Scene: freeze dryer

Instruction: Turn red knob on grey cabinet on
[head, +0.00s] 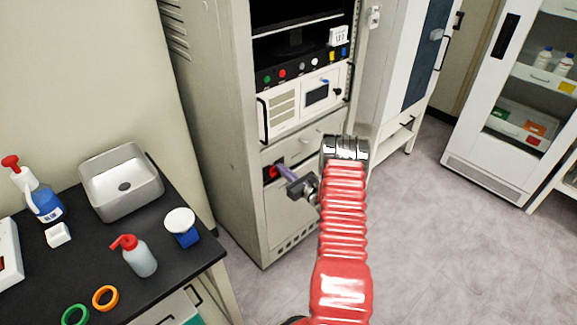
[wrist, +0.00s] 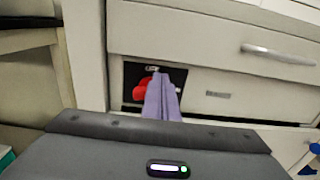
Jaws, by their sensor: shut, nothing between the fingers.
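The red knob (head: 270,171) sits on a small black panel low on the front of the grey cabinet (head: 222,125). In the wrist view the knob (wrist: 140,92) shows just left of my fingertips, on the black panel (wrist: 178,78) under a drawer. My gripper (head: 281,169) has purple fingers, pressed together with nothing between them. In the wrist view the gripper (wrist: 161,84) points at the panel and hides part of it to the right of the knob. I cannot tell whether the fingers touch the knob.
A drawer with a bar handle (wrist: 278,54) is above the panel. A black bench (head: 75,245) with a sink (head: 121,180), a red-topped bottle (head: 139,258) and tape rings stands at the left. A glass-door cabinet (head: 505,100) is at the right. The floor (head: 440,240) at right is clear.

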